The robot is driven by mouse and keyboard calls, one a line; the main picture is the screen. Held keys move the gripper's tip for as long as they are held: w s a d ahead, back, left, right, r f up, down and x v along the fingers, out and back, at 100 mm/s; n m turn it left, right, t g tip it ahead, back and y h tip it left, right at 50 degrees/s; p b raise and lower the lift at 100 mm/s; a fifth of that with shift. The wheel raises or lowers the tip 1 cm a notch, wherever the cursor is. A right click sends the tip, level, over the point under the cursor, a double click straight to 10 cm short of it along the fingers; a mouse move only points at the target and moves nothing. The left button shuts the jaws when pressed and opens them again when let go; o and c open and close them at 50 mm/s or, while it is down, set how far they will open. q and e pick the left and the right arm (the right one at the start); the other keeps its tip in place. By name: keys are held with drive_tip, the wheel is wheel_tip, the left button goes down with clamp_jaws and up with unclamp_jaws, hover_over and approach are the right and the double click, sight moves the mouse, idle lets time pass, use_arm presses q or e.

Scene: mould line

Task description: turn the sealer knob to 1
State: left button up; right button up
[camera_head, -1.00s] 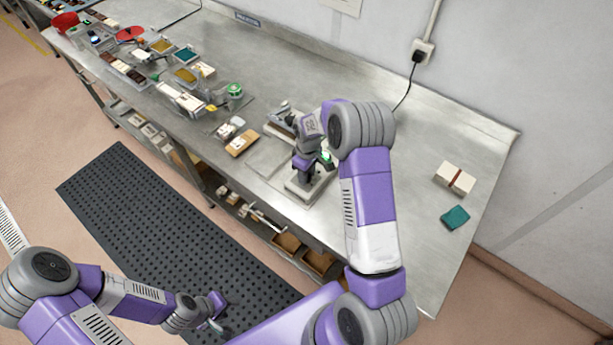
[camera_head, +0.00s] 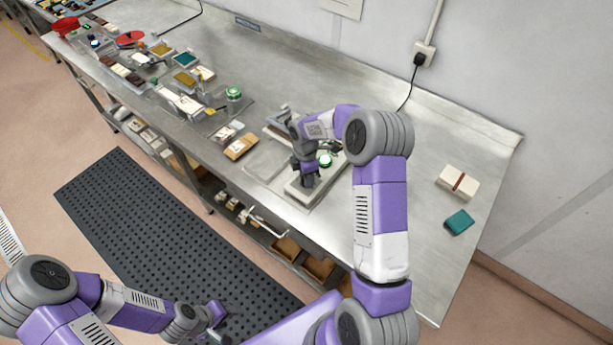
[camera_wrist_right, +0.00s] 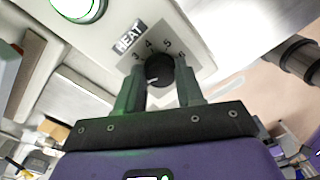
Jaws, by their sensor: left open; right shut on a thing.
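The sealer (camera_head: 331,181) is a pale low machine at the front edge of the metal bench. Its black knob (camera_wrist_right: 159,69) shows in the right wrist view, on a plate with a HEAT label (camera_wrist_right: 129,39) and the numbers 3 to 6 readable. A white mark on the knob points down and left; the number there, if any, is hidden. My right gripper (camera_wrist_right: 160,84) has a finger on each side of the knob and is shut on it; in the head view it (camera_head: 309,180) is over the sealer's front end. My left gripper (camera_head: 216,318) is open, low over the floor mat.
A round green-rimmed part (camera_head: 325,160) sits on the sealer near the gripper. A cream block with a red band (camera_head: 458,183) and a teal block (camera_head: 459,222) lie to the right. Trays and small items crowd the bench's left. A black mat (camera_head: 150,220) lies on the floor.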

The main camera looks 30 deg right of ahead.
drive_tip(key=n, duration=0.5)
drive_tip(key=shift+r+n+p, duration=0.1)
drive_tip(key=shift+n+p, duration=0.2)
drive_tip(key=shift+n, duration=0.1)
idle(0.4)
drive_tip(key=o, duration=1)
drive_tip(key=shift+o, duration=0.2)
drive_tip(key=r, duration=0.7)
drive_tip(key=shift+w+a+r, duration=0.1)
drive_tip(key=shift+w+r, duration=0.1)
drive_tip(key=shift+r, duration=0.05)
